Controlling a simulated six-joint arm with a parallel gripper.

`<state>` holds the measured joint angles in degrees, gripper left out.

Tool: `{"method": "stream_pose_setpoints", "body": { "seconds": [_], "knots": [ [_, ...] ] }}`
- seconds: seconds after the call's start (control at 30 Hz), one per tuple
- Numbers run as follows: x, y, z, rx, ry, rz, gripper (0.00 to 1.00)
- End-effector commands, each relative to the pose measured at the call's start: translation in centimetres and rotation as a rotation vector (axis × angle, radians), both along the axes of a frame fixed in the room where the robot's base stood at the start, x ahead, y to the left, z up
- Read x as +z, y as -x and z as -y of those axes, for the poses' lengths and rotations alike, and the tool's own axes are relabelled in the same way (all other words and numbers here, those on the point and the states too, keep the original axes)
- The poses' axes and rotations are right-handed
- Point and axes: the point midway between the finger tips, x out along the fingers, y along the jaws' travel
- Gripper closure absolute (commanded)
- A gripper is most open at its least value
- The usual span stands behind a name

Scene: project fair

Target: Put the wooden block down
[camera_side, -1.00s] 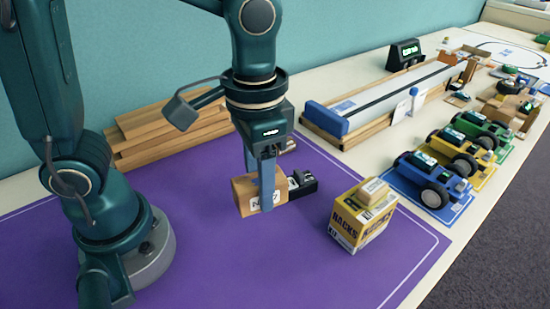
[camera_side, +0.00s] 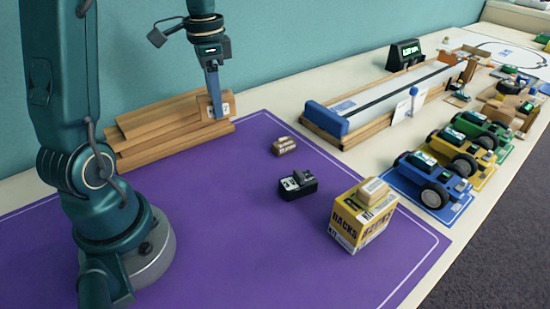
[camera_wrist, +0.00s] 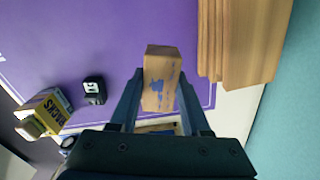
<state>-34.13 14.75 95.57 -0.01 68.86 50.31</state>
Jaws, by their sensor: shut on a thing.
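A small labelled block (camera_side: 284,146) and a black box (camera_side: 298,186) lie on the purple mat (camera_side: 220,220). A yellow box (camera_side: 355,225) with a small block (camera_side: 374,191) on top stands at right. A track (camera_side: 385,95) and toy cars (camera_side: 432,180) are beyond. The mat's middle is clear.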

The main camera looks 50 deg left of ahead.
Motion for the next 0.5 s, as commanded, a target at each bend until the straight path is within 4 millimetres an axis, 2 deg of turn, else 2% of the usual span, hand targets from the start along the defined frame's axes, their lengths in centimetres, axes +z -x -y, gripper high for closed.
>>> {"method": "stream_pose_setpoints", "body": {
  "seconds": [0.03, 0.2, 0.37, 0.5],
  "knots": [
    [-0.1, 0.7, -1.7, 0.053, 0.001, -0.002, 1.00],
    [-0.4, 2.7, -5.4, 0.198, 0.005, -0.005, 1.00],
    [-0.6, 3.9, -6.8, 0.268, 0.010, -0.010, 1.00],
    [-1.3, 3.3, -6.5, 0.280, 0.012, -0.013, 1.00]
  ]
}}
